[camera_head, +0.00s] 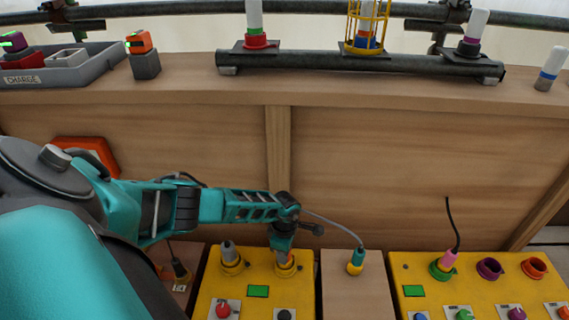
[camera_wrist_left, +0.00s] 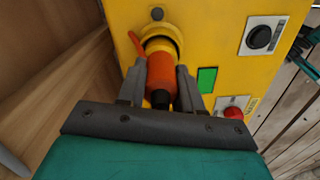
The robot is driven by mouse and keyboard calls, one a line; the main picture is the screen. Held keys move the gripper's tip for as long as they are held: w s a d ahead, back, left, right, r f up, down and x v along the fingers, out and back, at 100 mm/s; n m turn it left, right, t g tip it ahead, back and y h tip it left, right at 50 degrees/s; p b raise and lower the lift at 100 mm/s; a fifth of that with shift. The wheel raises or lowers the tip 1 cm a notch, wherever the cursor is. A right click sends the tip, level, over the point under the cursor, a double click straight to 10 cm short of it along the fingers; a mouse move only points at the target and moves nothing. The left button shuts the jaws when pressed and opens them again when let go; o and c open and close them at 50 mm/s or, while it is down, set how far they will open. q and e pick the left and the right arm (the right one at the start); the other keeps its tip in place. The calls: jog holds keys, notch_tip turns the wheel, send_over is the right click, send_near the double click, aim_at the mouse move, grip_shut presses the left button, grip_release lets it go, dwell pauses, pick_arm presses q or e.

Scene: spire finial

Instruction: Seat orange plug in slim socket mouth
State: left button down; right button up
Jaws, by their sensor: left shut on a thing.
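My left gripper (camera_head: 284,252) is shut on the orange plug (camera_wrist_left: 161,78), with one finger on each side of its body. The plug's front end is at a yellow collar socket (camera_wrist_left: 162,40) on the yellow box (camera_wrist_left: 205,40). It looks roughly lined up with the collar, but I cannot tell how deep it sits. In the head view the same yellow socket (camera_head: 286,270) is just under the gripper, and the fingers hide most of the plug. My right gripper is not in view.
A grey plug (camera_head: 229,252) stands in the neighbouring socket. A teal plug (camera_head: 358,256) with a cable is on a wooden block to the right. The right yellow box (camera_head: 412,272) has a pink plug (camera_head: 447,260) and open purple (camera_head: 489,268) and orange (camera_head: 534,267) collars. A wooden wall rises behind.

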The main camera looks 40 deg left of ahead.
pick_arm(q)
jog(key=shift+f, duration=0.2)
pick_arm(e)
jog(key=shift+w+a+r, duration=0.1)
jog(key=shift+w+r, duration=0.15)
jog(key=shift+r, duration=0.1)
pick_arm(q)
jog(key=shift+f, duration=0.15)
jog(key=c, duration=1.1)
grip_release()
jog(key=o, duration=0.3)
jog(key=shift+o, duration=0.2)
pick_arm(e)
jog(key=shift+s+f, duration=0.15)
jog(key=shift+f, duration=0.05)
